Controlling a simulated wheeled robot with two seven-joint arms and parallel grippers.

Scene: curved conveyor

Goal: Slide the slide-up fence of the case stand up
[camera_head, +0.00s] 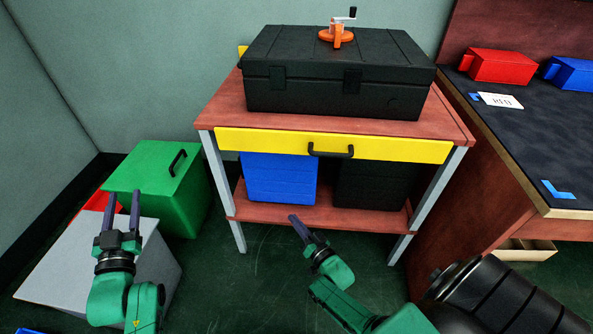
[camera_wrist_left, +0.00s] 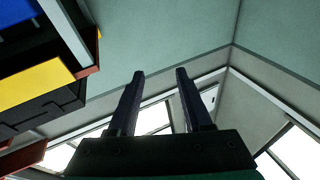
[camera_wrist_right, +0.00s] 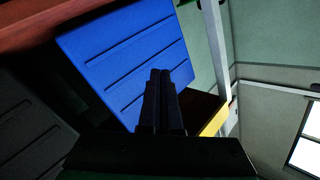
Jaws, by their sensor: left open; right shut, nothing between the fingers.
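The case stand (camera_head: 222,113) has a red-brown top, grey legs and a lower shelf. Its yellow fence (camera_head: 250,142) with a black handle (camera_head: 330,150) runs across the front, just below the top edge. A yellow panel (camera_wrist_left: 32,92) also shows at the left of the left wrist view. My left gripper (camera_head: 123,204) is open and empty, left of the stand, over a grey box. My right gripper (camera_head: 296,222) is shut and empty, low before the lower shelf, below the handle and apart from it. Its shut fingers show in the right wrist view (camera_wrist_right: 161,76).
A large black case (camera_head: 320,85) with an orange crank device (camera_head: 337,37) sits on the stand. A blue case (camera_head: 278,178) and a black case (camera_head: 375,185) fill the lower shelf. A green box (camera_head: 150,185) and grey box (camera_head: 70,260) stand left; a dark-topped workbench (camera_head: 520,130) stands right.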

